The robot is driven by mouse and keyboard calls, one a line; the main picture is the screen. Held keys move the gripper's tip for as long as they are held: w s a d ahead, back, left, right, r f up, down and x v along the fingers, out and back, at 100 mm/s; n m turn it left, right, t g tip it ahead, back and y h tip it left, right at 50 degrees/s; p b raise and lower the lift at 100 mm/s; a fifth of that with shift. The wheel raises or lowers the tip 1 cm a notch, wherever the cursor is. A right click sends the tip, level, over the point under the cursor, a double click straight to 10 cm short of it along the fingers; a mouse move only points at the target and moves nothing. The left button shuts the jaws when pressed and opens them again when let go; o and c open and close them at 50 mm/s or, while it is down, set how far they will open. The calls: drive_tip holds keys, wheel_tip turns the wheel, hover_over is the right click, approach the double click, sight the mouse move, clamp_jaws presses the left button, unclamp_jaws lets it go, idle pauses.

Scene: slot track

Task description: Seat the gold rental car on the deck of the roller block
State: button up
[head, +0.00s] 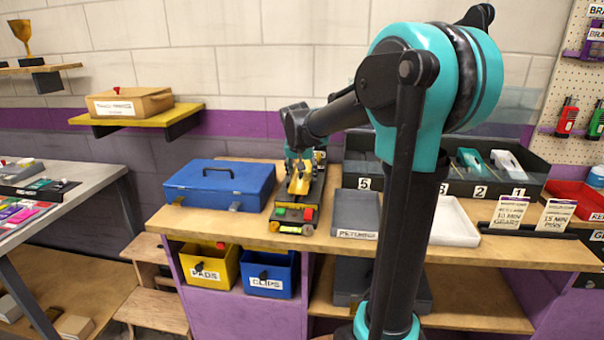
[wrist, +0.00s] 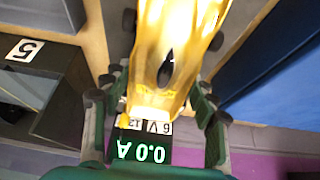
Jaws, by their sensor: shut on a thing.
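The gold rental car (head: 299,182) is above or on a long dark block, seemingly the roller block (head: 315,193), on the bench. My gripper (head: 297,164) is shut on the car from above, mostly hidden behind my arm's links. In the wrist view the gold car (wrist: 178,45) runs up the middle between the two green-grey fingers of my gripper (wrist: 160,85). A dark grey surface (wrist: 118,30) shows beneath the car. I cannot tell whether the car touches the deck, as its underside is hidden.
Green and red buttons (head: 293,212) sit at the block's front end. A lit display (wrist: 145,148) reads 0.0 A in the wrist view. A blue case (head: 219,186) stands close on the left. A grey returns tray (head: 356,212) and numbered dark bays (head: 455,185) stand on the right.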

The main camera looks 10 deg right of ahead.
drive_tip(key=shift+f, duration=0.4)
idle(0.5)
drive_tip(key=o, duration=1.4)
drive_tip(key=shift+c, duration=0.2)
drive_tip(key=shift+r, duration=5.05)
